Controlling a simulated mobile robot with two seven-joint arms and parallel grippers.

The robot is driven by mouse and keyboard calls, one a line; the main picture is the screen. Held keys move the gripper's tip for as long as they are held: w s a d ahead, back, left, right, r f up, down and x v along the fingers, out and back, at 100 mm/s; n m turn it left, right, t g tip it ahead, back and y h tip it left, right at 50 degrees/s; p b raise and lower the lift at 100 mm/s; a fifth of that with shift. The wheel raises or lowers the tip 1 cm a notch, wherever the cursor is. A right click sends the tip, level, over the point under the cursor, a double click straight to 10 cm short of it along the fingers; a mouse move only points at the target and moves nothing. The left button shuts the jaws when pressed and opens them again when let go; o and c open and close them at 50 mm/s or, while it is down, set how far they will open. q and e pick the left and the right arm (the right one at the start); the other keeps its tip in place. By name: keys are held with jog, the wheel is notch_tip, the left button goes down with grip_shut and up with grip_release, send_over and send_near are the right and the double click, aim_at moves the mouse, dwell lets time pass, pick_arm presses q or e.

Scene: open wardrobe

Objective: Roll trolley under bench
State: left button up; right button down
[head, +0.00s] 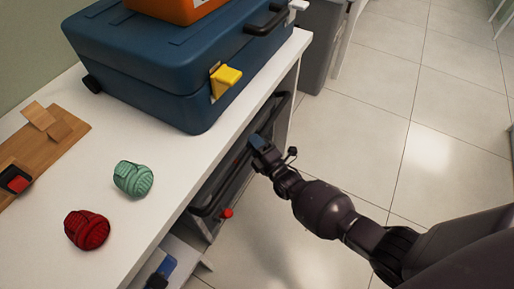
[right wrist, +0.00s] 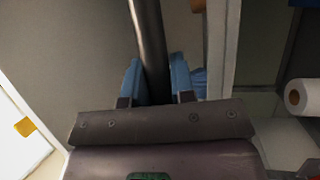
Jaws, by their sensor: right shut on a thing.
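The dark grey trolley (head: 214,187) stands below the white bench top (head: 150,222), along the bench's open front. The bench top hides much of it. A black bar handle (head: 199,209) runs along its outer side, and a small red part (head: 226,212) shows low at its near end. My right gripper (head: 260,144) is at this bar, beside the bench edge. In the right wrist view the dark bar (right wrist: 149,30) passes between the two blue fingers (right wrist: 155,76), which are shut on it. My left gripper is not in view.
A grey bin (head: 318,45) stands beyond. Tiled floor at right is clear. A paper roll (right wrist: 299,96) shows in the wrist view.

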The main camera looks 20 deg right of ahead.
jog(key=shift+w+a+r, duration=0.1)
jog(key=shift+w+a, duration=0.05)
jog(key=shift+a, duration=0.05)
jog(key=c, duration=1)
grip_release()
jog(key=shift+w+a, duration=0.1)
jog(key=shift+o, duration=0.2)
jog(key=shift+s+d, duration=0.2)
jog(key=shift+s, duration=0.1)
jog(key=p+v, duration=0.2)
jog(key=v, duration=0.8)
jog(key=shift+s, duration=0.15)
